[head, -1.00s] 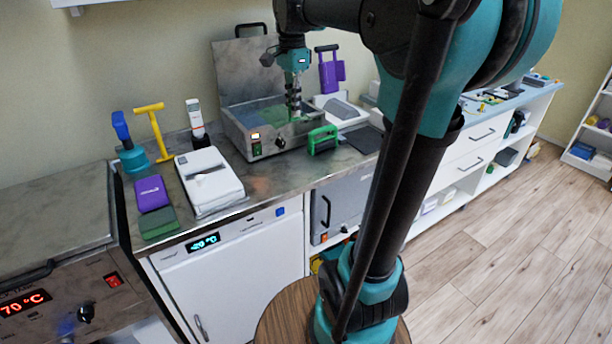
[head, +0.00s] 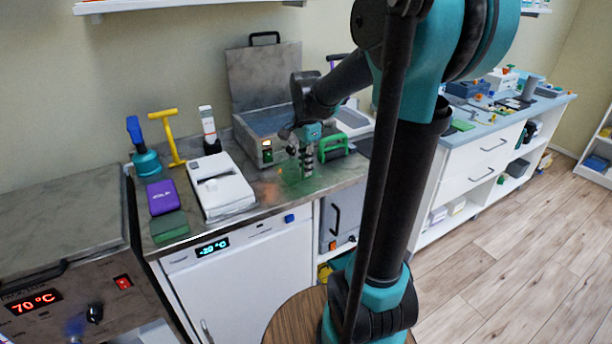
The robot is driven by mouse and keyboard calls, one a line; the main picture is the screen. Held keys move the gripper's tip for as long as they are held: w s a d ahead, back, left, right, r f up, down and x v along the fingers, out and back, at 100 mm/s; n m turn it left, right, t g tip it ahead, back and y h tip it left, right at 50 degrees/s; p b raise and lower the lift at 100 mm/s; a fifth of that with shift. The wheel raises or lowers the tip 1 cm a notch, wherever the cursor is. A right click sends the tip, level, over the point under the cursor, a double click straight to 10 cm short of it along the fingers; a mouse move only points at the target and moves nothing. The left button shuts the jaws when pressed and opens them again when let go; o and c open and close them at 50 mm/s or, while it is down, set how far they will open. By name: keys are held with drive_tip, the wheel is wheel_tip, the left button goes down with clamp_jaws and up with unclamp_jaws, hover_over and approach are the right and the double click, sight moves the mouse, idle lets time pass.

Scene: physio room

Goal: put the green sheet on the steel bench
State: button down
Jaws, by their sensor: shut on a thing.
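My gripper (head: 306,174) is shut on the green sheet (head: 293,184), a thin, see-through green piece. The sheet lies flat under the fingers, over the steel bench (head: 262,197), in front of the open water bath (head: 262,150). I cannot tell whether the sheet touches the bench top or is held just above it. The fingertips hide part of the sheet.
A white device (head: 221,187) is to the left, with a purple box (head: 162,197) and dark green box (head: 169,227) beyond. The bench front between them is clear.

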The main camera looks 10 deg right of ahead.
sight(306, 178)
drive_tip(key=shift+f, duration=1.9)
drive_tip(key=c, duration=1.7)
unclamp_jaws()
drive_tip(key=shift+r, duration=0.1)
wheel_tip(306, 178, up, 12)
drive_tip(key=shift+r, duration=0.1)
drive_tip(key=s+f+n+t, duration=0.1)
drive_tip(key=s+f+n, duration=0.3)
drive_tip(key=s+f, duration=0.1)
drive_tip(key=s+d+f+n+t, duration=0.1)
drive_tip(key=s+f+n, duration=0.4)
drive_tip(key=f, duration=0.3)
drive_tip(key=s+d+f+n+t, duration=0.1)
drive_tip(key=s+f+n+t, duration=0.1)
drive_tip(key=s+f+n, duration=0.3)
drive_tip(key=shift+s+d+f, duration=0.1)
drive_tip(key=shift+s+f, duration=0.3)
drive_tip(key=shift+f, duration=0.2)
drive_tip(key=shift+s+f, duration=0.4)
drive_tip(key=shift+f, duration=0.15)
